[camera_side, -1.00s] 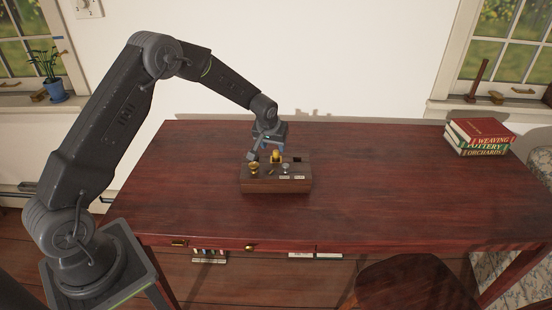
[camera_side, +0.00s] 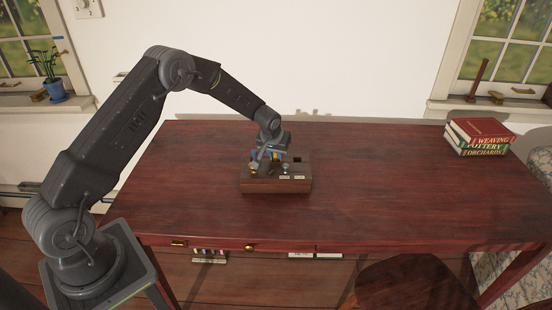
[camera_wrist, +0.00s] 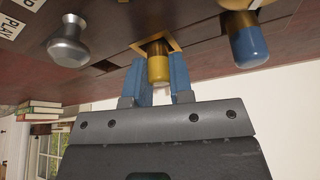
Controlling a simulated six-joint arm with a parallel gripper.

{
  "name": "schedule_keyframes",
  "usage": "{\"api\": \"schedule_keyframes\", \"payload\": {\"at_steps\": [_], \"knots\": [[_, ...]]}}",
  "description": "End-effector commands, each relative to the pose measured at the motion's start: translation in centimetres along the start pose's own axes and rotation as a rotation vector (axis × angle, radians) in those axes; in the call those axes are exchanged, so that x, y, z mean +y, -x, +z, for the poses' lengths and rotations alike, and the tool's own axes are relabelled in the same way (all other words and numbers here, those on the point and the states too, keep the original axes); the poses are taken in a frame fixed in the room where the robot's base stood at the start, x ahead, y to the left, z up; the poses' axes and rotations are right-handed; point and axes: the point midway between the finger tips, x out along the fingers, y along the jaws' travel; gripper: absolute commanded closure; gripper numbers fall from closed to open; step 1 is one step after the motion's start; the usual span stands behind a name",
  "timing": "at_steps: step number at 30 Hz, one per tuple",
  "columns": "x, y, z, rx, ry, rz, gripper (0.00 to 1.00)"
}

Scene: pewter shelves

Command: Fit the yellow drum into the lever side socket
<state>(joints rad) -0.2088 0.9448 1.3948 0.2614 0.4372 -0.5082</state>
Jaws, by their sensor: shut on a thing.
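In the wrist view the yellow drum (camera_wrist: 158,72), with a brass collar, stands at a gold-framed square opening (camera_wrist: 137,46) in the dark wooden box. Its collar end meets the opening; I cannot tell how deep it sits. The blue fingers of my gripper (camera_wrist: 159,63) are on both sides of the drum, shut on it. In the side view my gripper (camera_side: 267,155) is low over the box (camera_side: 275,186) and partly covers the drum (camera_side: 277,156). A dark square hole (camera_wrist: 105,66) is beside the gold frame.
A silver knob (camera_wrist: 70,42) and a blue cylinder with a brass band (camera_wrist: 248,42) stick out of the box on either side of my fingers. White labels (camera_side: 285,177) mark its top. Books (camera_side: 480,136) lie far right; the table around the box is clear.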

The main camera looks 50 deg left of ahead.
Motion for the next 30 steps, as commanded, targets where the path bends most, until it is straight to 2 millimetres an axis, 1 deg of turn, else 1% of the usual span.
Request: {"api": "schedule_keyframes", "payload": {"at_steps": [1, 3, 14, 19, 23, 30], "knots": [[0.0, 0.0, 0.0, 0.000, 0.000, 0.000, 0.94], [0.0, 0.0, 0.0, 0.000, 0.000, 0.000, 1.00], [0.0, 0.3, -0.2, 0.002, 0.000, 0.000, 1.00], [0.0, 1.7, -0.8, 0.003, 0.001, 0.001, 1.00], [0.0, 3.7, -1.7, 0.005, 0.001, 0.001, 1.00], [-5.0, 7.0, -1.9, 0.002, 0.006, -0.002, 1.00]]}}
